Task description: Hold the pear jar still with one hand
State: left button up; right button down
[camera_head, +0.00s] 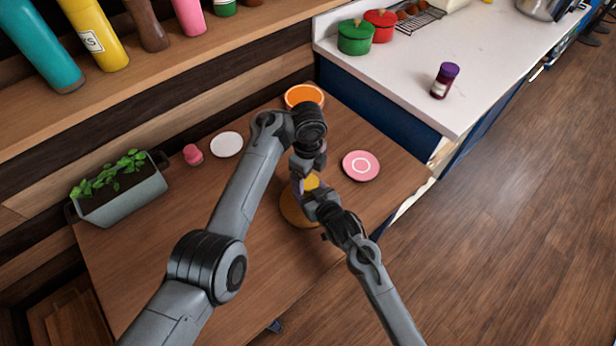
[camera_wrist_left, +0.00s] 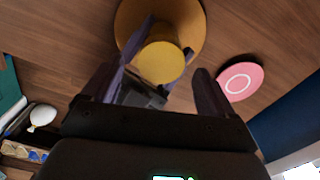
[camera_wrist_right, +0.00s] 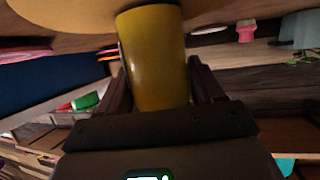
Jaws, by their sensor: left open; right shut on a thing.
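The yellow jar, taken as the pear jar (camera_head: 312,181), stands on a round wooden board (camera_head: 290,212) on the table, mostly hidden by my arms in the head view. The left wrist view shows its round yellow top (camera_wrist_left: 160,62) from above. The right wrist view shows its smooth side (camera_wrist_right: 155,60) between the fingers. My right gripper (camera_wrist_right: 160,85) is shut on the jar's side. My left gripper (camera_wrist_left: 163,80) is open above the jar, empty, its fingers spread wider than the top. I see no label on the jar.
A pink disc with a white ring (camera_head: 361,165) lies right of the jar. A white disc (camera_head: 227,144), a pink knob-like piece (camera_head: 193,154), an orange dish (camera_head: 304,95) and a planter (camera_head: 122,197) are also on the table. A purple-lidded jar (camera_head: 444,80) stands on the white counter.

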pick_arm(q)
notch_tip(320, 180, up, 2)
jog(key=shift+c, duration=0.5)
jog(key=shift+a+m, duration=0.1)
jog(key=shift+m, duration=0.3)
jog(key=r, duration=0.1)
jog(key=w+r+m, duration=0.1)
jog(key=a+r+m, duration=0.1)
jog(key=shift+w+r, duration=0.25)
jog(key=shift+r, duration=0.15)
jog(key=shift+s+d+f, duration=0.2)
jog(key=shift+s+f, duration=0.05)
jog(key=shift+f, duration=1.15)
jog(key=shift+s+d+f, duration=0.2)
jog(key=shift+d+f, duration=0.05)
jog(key=shift+f, duration=1.1)
jog(key=shift+s+d+f, duration=0.2)
jog(key=shift+s+f, duration=0.05)
jog(key=shift+f, duration=1.15)
